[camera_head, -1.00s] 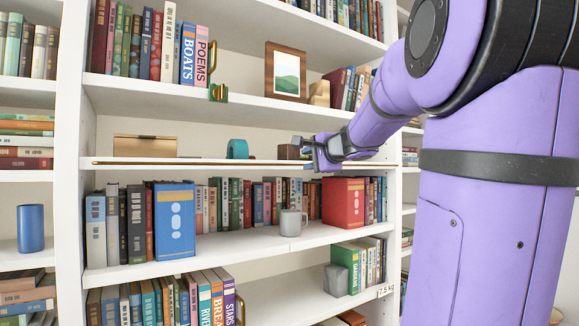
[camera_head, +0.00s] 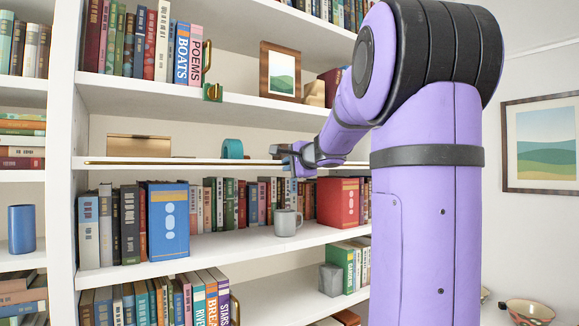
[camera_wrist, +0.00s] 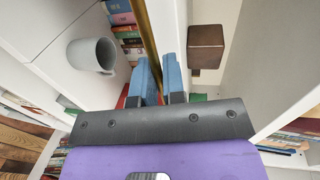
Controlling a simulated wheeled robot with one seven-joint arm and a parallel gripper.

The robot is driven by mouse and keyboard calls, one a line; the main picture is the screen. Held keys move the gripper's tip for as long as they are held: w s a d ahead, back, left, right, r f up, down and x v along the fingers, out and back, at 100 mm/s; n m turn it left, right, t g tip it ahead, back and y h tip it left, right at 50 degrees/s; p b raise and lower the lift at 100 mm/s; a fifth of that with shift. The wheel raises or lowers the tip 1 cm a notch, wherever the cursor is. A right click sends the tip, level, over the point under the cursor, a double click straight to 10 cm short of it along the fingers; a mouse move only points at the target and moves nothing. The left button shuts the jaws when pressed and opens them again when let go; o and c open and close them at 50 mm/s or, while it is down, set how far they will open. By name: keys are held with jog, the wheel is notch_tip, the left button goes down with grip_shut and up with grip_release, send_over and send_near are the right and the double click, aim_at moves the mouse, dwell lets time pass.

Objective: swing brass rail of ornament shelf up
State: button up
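The brass rail (camera_head: 200,163) runs level along the front edge of the ornament shelf (camera_head: 255,162), low down at the board. In the wrist view the brass rail (camera_wrist: 146,33) comes down from the top and enters the narrow gap between my blue fingertips. My gripper (camera_head: 294,160) is at the right part of the rail in the head view. In the wrist view my gripper (camera_wrist: 161,68) has its fingers close on either side of the rail and looks shut on it. The exact contact is hidden by the fingers.
A gold box (camera_head: 139,146) and a teal roll (camera_head: 232,149) stand on the ornament shelf. A brown block (camera_wrist: 206,46) is close to the fingers. A grey mug (camera_head: 287,222) stands on the shelf below among books. A green-and-brass bracket (camera_head: 212,92) is on the shelf above.

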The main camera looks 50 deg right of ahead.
grip_shut()
jog(key=shift+r+g, duration=0.3)
jog(key=shift+g, duration=0.4)
jog(key=shift+w+r+g+y, duration=0.1)
jog(key=shift+r+g+y, duration=0.2)
jog(key=shift+g, duration=0.55)
jog(key=shift+w+r+g+y, duration=0.1)
jog(key=shift+r+g+y, duration=0.2)
jog(key=shift+g, duration=0.55)
jog(key=g, duration=0.2)
jog(key=r+g+y, duration=0.1)
jog(key=g, duration=0.1)
jog(key=w+g, duration=0.1)
jog(key=shift+d+r+g, duration=0.2)
jog(key=shift+g, duration=0.2)
jog(key=shift+w+y, duration=0.1)
jog(key=shift+y, duration=0.2)
jog(key=o, duration=0.5)
grip_release()
